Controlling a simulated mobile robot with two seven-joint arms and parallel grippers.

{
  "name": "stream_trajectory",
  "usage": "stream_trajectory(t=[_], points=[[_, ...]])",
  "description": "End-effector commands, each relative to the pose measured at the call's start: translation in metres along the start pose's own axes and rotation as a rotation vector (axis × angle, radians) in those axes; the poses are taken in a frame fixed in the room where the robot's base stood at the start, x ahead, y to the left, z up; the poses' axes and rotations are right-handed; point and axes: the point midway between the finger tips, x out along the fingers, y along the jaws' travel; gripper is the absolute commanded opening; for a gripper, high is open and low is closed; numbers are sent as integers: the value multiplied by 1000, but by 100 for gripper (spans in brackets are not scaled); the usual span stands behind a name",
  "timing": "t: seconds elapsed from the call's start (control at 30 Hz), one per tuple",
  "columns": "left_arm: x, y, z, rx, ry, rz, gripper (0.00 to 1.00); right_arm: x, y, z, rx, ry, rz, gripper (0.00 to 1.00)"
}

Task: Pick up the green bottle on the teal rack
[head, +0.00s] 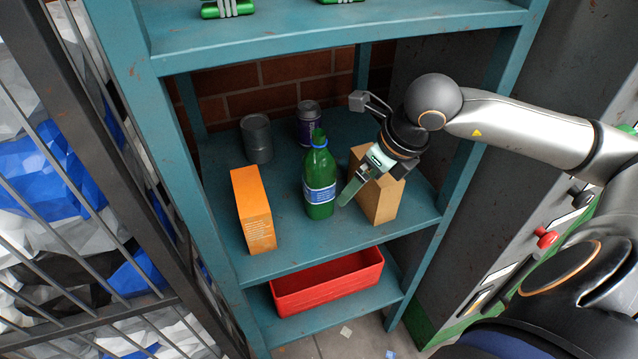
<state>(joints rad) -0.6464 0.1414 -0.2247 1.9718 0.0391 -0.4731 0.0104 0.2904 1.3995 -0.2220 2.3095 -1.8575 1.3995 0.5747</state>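The green bottle (319,183) stands upright on the middle shelf of the teal rack (285,218). It has a blue cap ring and a blue-and-white label. My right gripper (347,195) reaches in from the right, with its fingertips just right of the bottle's lower body, in front of a brown box. The fingers overlap in this view, so I cannot tell their opening or whether they touch the bottle. The bottle is not seen between them. My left gripper is not in view.
On the same shelf are an orange box (253,210), a grey can (257,138), a purple can (308,123) and the brown box (381,196). A red bin (328,284) sits on the shelf below. A metal cage (75,190) stands left of the rack.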

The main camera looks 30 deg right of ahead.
Motion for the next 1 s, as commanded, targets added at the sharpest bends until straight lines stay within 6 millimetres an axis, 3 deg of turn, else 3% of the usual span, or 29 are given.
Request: stream_trajectory(t=[0.6, 0.83, 1.0], points=[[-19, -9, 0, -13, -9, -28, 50, 26, 4, 67, -6, 1, 4, 100], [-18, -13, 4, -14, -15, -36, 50, 36, 4, 73, -8, 5, 2, 100], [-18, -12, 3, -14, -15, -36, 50, 62, 5, 72, -7, 8, 4, 100]])
